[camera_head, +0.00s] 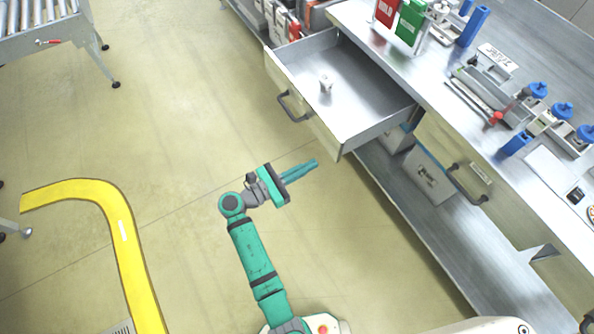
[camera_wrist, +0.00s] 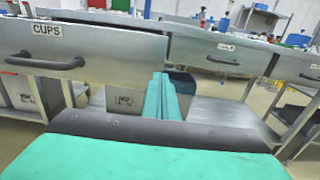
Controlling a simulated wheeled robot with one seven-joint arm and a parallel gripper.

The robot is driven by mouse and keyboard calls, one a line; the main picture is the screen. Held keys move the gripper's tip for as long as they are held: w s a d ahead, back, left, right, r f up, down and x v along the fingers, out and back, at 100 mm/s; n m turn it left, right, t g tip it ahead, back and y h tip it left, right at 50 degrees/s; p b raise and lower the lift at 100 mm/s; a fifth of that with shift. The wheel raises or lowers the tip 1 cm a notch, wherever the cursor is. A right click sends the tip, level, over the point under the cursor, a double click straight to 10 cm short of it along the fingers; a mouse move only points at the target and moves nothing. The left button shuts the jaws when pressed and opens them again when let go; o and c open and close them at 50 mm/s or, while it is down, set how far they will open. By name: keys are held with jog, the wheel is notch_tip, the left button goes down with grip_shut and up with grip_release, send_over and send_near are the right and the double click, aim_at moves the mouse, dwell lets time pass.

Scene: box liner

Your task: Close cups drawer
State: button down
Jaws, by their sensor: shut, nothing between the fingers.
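The cups drawer (camera_head: 318,118) is pulled out of the metal workbench and stands open in the head view. A small white cup-like item (camera_head: 326,83) lies inside it. Its front carries a dark handle (camera_head: 293,105). In the wrist view the drawer front (camera_wrist: 110,57) shows a "CUPS" label (camera_wrist: 47,29) and its handle (camera_wrist: 44,62) at the left. My gripper (camera_head: 315,163) is shut and empty, in front of the drawer near its right front corner. In the wrist view the closed fingers (camera_wrist: 161,92) point toward the right part of the drawer front, apparently without touching it.
A second drawer (camera_head: 455,165), closed, is to the right in the bench. Metal boxes (camera_head: 425,178) stand on the lower shelf.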

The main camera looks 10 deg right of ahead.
aim_at(337, 152)
jog(key=x, duration=0.7)
jog(key=shift+d, duration=0.15)
jog(key=shift+f, duration=0.1)
